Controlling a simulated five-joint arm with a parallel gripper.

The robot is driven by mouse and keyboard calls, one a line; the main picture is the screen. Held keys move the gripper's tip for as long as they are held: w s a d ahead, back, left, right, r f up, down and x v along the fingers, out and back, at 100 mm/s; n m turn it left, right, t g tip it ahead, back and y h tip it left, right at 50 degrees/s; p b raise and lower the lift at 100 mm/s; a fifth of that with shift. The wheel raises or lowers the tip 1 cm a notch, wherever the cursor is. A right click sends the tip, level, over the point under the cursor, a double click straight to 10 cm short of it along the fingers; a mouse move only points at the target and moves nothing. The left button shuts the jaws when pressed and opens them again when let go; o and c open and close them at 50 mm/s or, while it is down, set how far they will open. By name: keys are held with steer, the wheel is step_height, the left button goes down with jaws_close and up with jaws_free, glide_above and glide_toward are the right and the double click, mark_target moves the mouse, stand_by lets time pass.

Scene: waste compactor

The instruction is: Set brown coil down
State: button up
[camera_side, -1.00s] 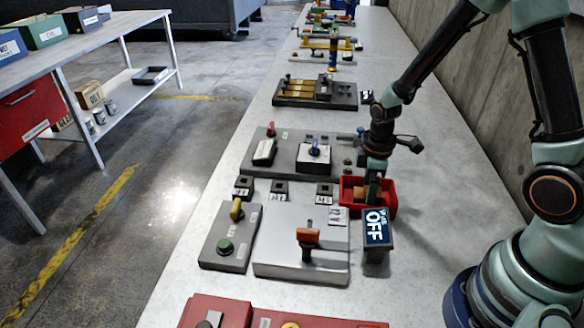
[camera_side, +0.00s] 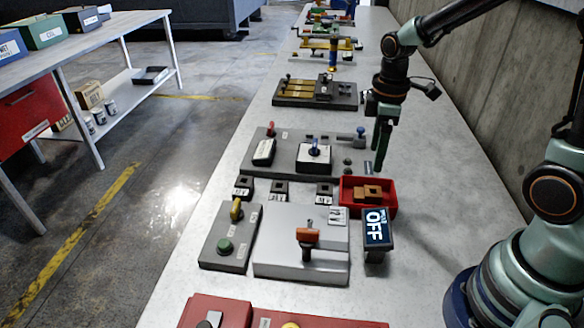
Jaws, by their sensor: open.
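The brown coil (camera_side: 366,193) lies in a small red tray (camera_side: 384,207) on the long grey bench. It looks like a small block with a darker opening on top. My gripper (camera_side: 382,163) points down above and behind the tray, apart from the coil. It is open and holds nothing. Its fingers are seen nearly edge-on, so the gap between them hardly shows.
Three small dark labelled blocks (camera_side: 280,190) stand left of the tray. A concrete wall (camera_side: 480,110) bounds the right.

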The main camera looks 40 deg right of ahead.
steer(key=s+a+r+m+t, duration=0.2)
steer(key=r+m, duration=0.2)
steer(key=r, duration=0.2)
steer(key=s+a+r+m+t, duration=0.2)
steer(key=s+r+m+t, duration=0.1)
steer(key=r+m, duration=0.1)
steer(key=shift+s+r+m+t, duration=0.3)
steer(key=shift+s+r+m, duration=0.1)
steer(key=shift+r, duration=0.45)
